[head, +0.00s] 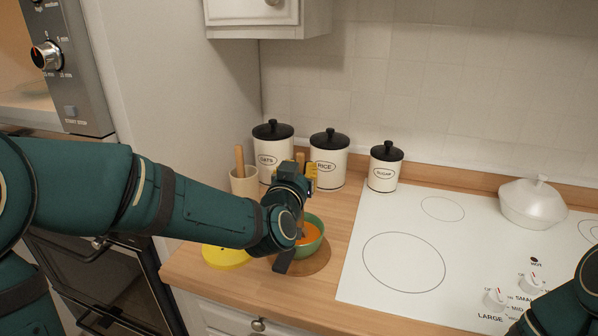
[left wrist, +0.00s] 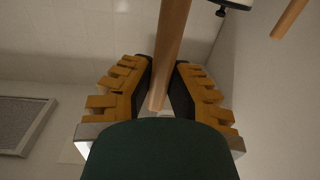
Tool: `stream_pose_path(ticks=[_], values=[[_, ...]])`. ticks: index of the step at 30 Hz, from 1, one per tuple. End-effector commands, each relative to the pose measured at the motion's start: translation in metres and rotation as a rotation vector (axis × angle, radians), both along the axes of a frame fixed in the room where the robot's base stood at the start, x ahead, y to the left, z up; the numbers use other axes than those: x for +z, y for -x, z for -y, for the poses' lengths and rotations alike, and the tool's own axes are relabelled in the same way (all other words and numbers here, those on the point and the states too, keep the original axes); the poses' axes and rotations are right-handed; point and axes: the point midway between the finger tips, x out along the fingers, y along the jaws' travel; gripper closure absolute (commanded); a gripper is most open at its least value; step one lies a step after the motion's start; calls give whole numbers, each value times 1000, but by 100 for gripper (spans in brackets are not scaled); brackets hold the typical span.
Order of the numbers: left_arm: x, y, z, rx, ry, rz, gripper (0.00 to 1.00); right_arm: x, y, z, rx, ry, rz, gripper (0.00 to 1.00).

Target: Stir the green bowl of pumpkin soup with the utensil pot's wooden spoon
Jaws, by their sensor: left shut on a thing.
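My left gripper (head: 299,178) is shut on the wooden spoon's handle, whose upper end (head: 300,158) shows above the fingers. In the left wrist view the handle (left wrist: 172,40) runs between the yellow-padded fingers (left wrist: 162,78). The spoon's lower part reaches down at the green bowl (head: 320,238), which holds orange soup (head: 308,234). My wrist partly covers the bowl, and the spoon's tip is hidden. The cream utensil pot (head: 243,182) stands behind my left forearm with another wooden handle (head: 239,156) in it. My right gripper is out of view.
Three black-lidded canisters, oats (head: 266,158), rice (head: 328,165) and sugar (head: 384,170), stand along the wall. A yellow round item (head: 226,257) lies left of the bowl. The white hob (head: 405,262) with a lidded white pot (head: 533,206) is to the right.

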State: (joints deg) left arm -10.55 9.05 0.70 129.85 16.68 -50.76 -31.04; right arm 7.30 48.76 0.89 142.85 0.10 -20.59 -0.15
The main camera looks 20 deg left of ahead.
Motion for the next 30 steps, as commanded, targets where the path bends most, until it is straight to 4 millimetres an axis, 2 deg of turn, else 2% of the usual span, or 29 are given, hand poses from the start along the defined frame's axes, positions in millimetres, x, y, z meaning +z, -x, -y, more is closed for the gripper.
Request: stream_pose_path(ticks=[14,30], values=[[2,0,-4,-2,1,0,100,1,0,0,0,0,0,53],[39,0,-4,-2,1,1,100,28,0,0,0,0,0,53]])
